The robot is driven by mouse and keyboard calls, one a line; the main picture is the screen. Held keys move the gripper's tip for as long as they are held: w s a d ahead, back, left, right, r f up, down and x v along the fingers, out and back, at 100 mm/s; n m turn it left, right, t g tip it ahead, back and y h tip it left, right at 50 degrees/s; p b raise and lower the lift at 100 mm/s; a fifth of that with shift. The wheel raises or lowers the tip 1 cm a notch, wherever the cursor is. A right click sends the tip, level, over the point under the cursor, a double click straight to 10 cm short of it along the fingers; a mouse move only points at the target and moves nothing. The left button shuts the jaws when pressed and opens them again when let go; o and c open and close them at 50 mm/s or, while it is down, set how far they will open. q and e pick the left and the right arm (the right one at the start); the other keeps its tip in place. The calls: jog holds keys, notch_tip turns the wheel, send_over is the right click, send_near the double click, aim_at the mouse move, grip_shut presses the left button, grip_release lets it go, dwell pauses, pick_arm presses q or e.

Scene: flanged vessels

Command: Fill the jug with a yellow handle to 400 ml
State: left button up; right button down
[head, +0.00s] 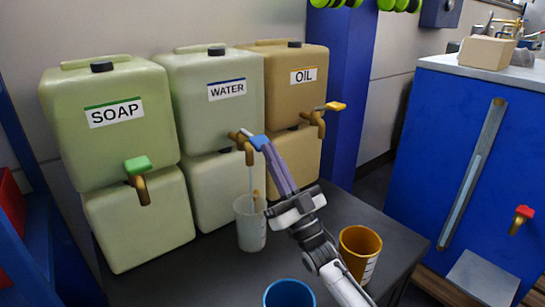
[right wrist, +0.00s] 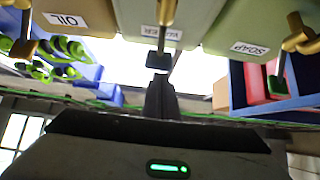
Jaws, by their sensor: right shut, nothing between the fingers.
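A translucent whitish jug (head: 250,228) stands upright on the dark table under the water tap (head: 245,150). A bit of yellow shows at its upper right, partly behind my arm; the rest of its handle is hidden. A thin pale stream runs from the tap's spout down into the jug. Its level and marks are too small to read. My right gripper (head: 268,150) is shut and empty, its fingertips at the tap's blue lever (head: 260,141), seemingly touching it. The right wrist view shows the shut fingers (right wrist: 158,85) below the water tap (right wrist: 166,14). My left gripper is not in view.
The soap tank (head: 105,130) with green-levered tap and the oil tank (head: 285,85) with yellow-levered tap flank the water tank (head: 210,110). An orange jug (head: 360,252) and a blue vessel (head: 289,295) stand on the table (head: 190,275). A blue cabinet (head: 445,150) is at right.

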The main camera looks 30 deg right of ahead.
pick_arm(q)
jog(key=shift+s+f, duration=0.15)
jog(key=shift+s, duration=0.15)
pick_arm(e)
jog(key=shift+w+f, duration=0.1)
jog(key=shift+f, duration=0.1)
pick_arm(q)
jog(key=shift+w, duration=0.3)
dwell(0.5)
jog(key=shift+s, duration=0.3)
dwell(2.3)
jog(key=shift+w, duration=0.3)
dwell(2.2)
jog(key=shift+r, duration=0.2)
